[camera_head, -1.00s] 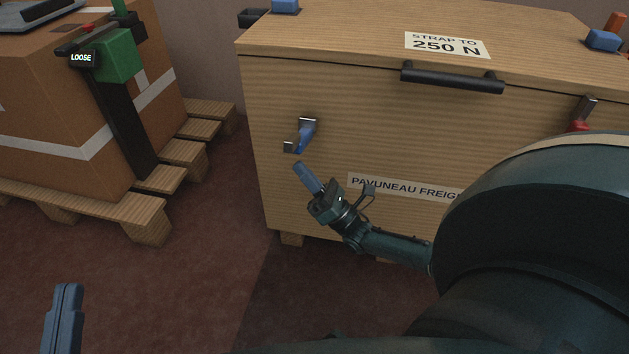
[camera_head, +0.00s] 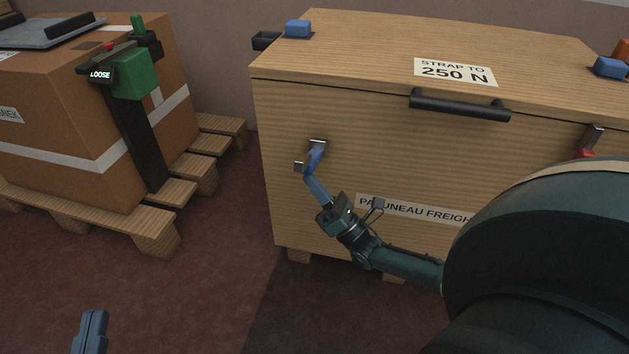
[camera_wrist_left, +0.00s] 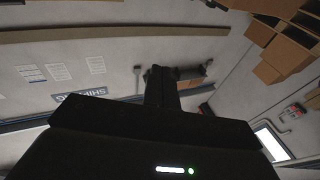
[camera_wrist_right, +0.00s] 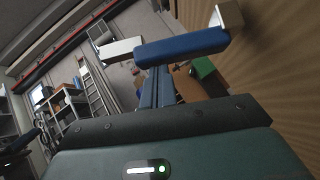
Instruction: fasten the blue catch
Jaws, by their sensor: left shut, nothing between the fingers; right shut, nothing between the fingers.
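The blue catch (camera_head: 316,155) is on the left part of the wooden crate's front, with a metal plate above and a metal piece at its lower left. Its blue lever (camera_wrist_right: 182,46) stands out from the crate in the right wrist view. My right gripper (camera_head: 309,181) is shut and empty, its fingertips just below the lever. They seem to touch or nearly touch it; I cannot tell which. My left gripper (camera_head: 95,316) is shut and empty at the bottom left of the head view, away from the crate. It shows dark in the left wrist view (camera_wrist_left: 161,75).
The wooden crate (camera_head: 350,110) has a black handle (camera_head: 460,106) and a red catch (camera_head: 585,153) at right. A carton (camera_head: 60,130) with a green strap buckle (camera_head: 134,75) stands on a pallet (camera_head: 150,222) at left. Bare floor lies between.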

